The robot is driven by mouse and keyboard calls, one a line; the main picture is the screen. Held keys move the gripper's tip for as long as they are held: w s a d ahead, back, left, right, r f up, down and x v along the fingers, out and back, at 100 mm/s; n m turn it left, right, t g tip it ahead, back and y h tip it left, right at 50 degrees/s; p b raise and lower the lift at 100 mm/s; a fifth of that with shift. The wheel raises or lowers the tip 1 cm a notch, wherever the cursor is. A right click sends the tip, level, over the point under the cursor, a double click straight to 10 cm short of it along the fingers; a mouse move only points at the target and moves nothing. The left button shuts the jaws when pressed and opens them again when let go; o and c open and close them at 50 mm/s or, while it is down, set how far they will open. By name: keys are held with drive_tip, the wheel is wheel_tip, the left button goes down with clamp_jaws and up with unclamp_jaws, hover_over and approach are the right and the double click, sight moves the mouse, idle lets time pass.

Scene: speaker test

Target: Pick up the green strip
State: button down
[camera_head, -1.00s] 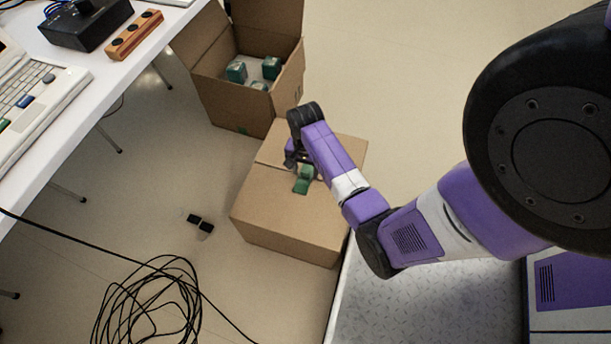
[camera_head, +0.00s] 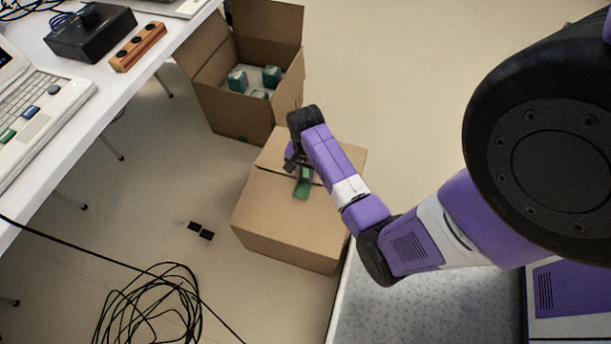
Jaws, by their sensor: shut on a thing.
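The green strip (camera_head: 303,188) is at the top of the closed cardboard box (camera_head: 285,215), in the middle of the view. My gripper (camera_head: 300,172) is at the strip's upper end, shut on it. The strip's lower part shows below the fingers; its upper end is hidden by my gripper and wrist. I cannot tell whether the strip touches the box top or hangs just above it.
An open cardboard box (camera_head: 232,118) with several teal-and-white items stands behind. A white table (camera_head: 75,120) at left holds a keyboard device (camera_head: 35,110), a black box (camera_head: 90,32) and an orange block (camera_head: 138,46). Two black pieces (camera_head: 200,231) and a coiled cable (camera_head: 150,310) lie on the floor.

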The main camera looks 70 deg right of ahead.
wheel_tip(320, 180, up, 18)
drive_tip(key=p, duration=0.6)
drive_tip(key=shift+f, duration=0.2)
drive_tip(key=c, duration=1.9)
unclamp_jaws()
drive_tip(key=shift+c, duration=0.2)
clamp_jaws()
drive_tip(key=shift+r+p, duration=1.55)
drive_tip(key=shift+p, duration=0.65)
wheel_tip(320, 180, up, 8)
drive_tip(key=p, duration=1)
hover_over(305, 176)
